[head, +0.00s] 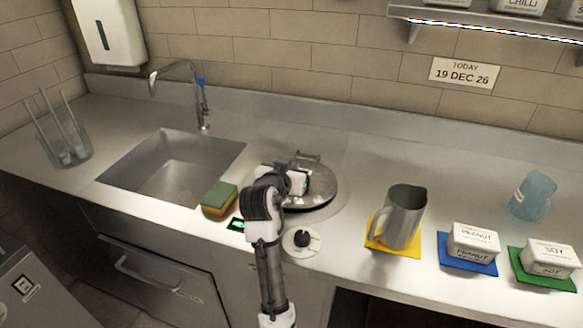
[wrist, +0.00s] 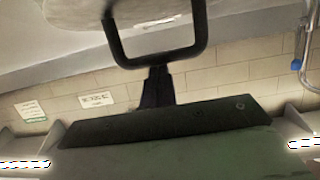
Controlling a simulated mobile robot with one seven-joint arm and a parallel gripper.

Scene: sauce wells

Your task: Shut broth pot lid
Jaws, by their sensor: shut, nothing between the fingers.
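The broth pot (head: 318,203) is set in the counter in the middle of the head view. Its round metal lid (head: 322,190) lies over it, looking about level; my arm covers part of it, so I cannot tell whether it is fully seated. My gripper (head: 304,182) is over the lid. In the wrist view, my shut, empty gripper (wrist: 158,72) points at a black loop handle (wrist: 204,38) on the pale lid surface (wrist: 75,10). The fingertips overlap the handle's near bar in the picture; contact is unclear.
A black knob (head: 302,239) sits in front of the pot. A green and yellow sponge (head: 219,197) and the sink (head: 165,165) are left. A metal jug (head: 402,217) stands right, with peanut (head: 473,240) and soy (head: 549,257) containers and a blue cup (head: 533,196) beyond.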

